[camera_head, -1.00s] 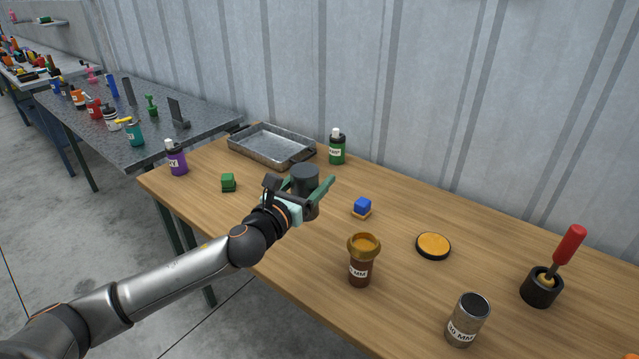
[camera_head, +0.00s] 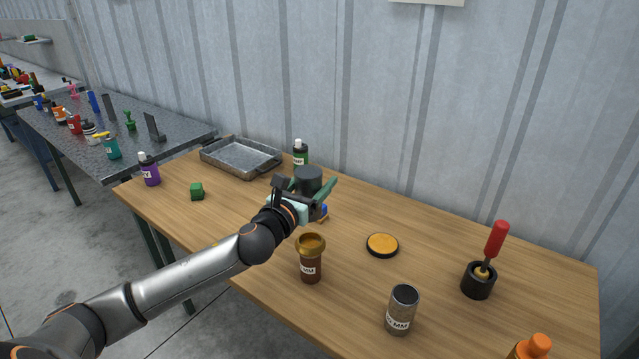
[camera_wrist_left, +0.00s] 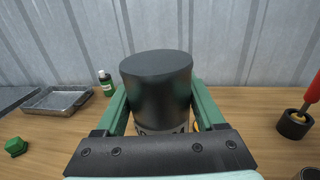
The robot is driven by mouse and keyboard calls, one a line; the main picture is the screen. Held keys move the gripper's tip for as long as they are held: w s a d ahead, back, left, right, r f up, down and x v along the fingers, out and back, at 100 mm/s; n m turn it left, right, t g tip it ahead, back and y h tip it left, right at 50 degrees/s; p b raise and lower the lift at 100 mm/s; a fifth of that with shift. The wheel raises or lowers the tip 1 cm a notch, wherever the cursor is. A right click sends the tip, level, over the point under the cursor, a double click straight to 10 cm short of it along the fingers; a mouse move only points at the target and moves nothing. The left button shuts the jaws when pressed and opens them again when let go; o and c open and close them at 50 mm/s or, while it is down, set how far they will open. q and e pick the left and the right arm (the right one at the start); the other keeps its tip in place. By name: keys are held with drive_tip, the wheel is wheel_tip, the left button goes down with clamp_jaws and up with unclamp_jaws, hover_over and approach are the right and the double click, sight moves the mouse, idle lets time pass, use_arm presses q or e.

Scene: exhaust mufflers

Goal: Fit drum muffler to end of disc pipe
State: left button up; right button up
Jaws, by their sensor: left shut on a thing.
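My left gripper (camera_head: 318,200), with green fingers, is shut on a dark grey drum (camera_head: 308,177), probably the drum muffler. It holds the drum upright above the table; the drum fills the middle of the left wrist view (camera_wrist_left: 157,85), a finger on each side. A brown pipe with a flared gold top (camera_head: 311,262) stands just in front of the gripper. A silver open cylinder (camera_head: 401,312) stands farther right. Both carry partly readable "MM" labels; I cannot tell which is the disc pipe. My right gripper is not in view.
A blue block (camera_head: 323,212) is partly hidden behind the gripper. A metal tray (camera_head: 240,158), bottles and green block (camera_head: 196,191) are left.

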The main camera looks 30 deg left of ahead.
use_arm(q)
drive_tip(key=shift+f, duration=0.85)
wheel_tip(320, 180, down, 4)
drive_tip(key=b, duration=0.4)
drive_tip(key=shift+f+b, duration=0.15)
drive_tip(key=shift+b, duration=0.2)
drive_tip(key=shift+p, duration=0.45)
drive_tip(key=shift+f+b, duration=0.6)
drive_tip(key=shift+f, duration=0.35)
idle(1.0)
drive_tip(key=o, duration=1.4)
drive_tip(key=shift+c, duration=0.2)
drive_tip(key=shift+r, duration=0.1)
